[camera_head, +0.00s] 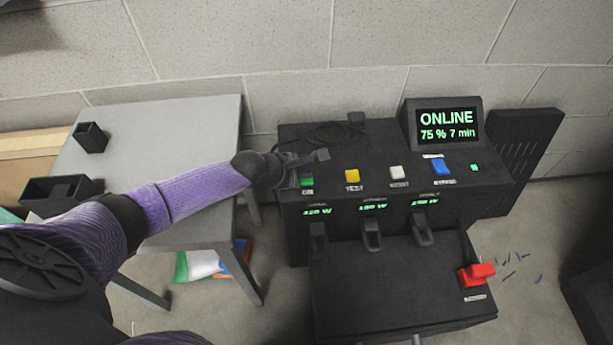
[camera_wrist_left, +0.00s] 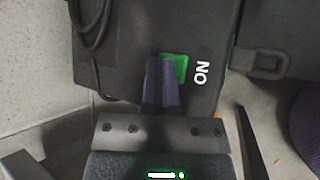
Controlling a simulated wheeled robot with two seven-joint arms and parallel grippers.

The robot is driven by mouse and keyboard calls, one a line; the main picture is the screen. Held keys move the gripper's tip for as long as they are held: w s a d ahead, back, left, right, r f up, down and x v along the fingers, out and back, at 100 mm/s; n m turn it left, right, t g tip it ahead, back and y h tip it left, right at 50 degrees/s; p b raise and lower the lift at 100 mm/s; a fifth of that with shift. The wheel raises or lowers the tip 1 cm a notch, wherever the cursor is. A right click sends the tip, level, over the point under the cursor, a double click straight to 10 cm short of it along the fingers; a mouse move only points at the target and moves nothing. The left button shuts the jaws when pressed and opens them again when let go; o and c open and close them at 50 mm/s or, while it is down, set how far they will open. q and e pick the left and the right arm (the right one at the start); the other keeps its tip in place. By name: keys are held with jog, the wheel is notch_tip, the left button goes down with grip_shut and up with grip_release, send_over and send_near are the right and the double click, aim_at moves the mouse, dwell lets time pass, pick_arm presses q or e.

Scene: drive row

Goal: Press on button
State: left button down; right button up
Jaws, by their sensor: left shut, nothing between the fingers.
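The green ON button (camera_head: 307,182) sits at the left end of the button row on the black console (camera_head: 290,225). In the left wrist view the green button (camera_wrist_left: 181,66) shows beside the white "ON" label, partly covered by my fingers. My left gripper (camera_head: 318,157) is shut and empty, with its fingertips at the green button. In the wrist view the shut fingers (camera_wrist_left: 163,85) overlap the button's left part; I cannot tell if they touch it. The screen (camera_head: 447,127) reads "ONLINE 75 % 7 min". My right gripper is not in view.
A yellow button (camera_head: 352,176), a white button (camera_head: 397,172) and a blue button (camera_head: 438,166) follow to the right. A red switch (camera_head: 477,274) is on the lower front. A grey table (camera_head: 150,130) with black bins (camera_head: 90,137) stands at left. A cable lies on the console top.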

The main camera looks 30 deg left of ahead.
pick_arm(q)
jog(key=shift+f, duration=0.25)
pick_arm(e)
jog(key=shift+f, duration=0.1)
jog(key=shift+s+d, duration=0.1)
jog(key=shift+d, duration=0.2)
pick_arm(q)
jog(key=shift+r+p, duration=0.75)
jog(key=shift+r, duration=0.1)
jog(key=shift+f, duration=0.1)
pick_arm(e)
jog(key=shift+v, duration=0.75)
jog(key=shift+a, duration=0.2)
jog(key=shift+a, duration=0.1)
pick_arm(q)
jog(key=shift+r, duration=0.35)
notch_tip(320, 180, up, 5)
jog(key=p, duration=0.5)
jog(key=shift+f, duration=0.35)
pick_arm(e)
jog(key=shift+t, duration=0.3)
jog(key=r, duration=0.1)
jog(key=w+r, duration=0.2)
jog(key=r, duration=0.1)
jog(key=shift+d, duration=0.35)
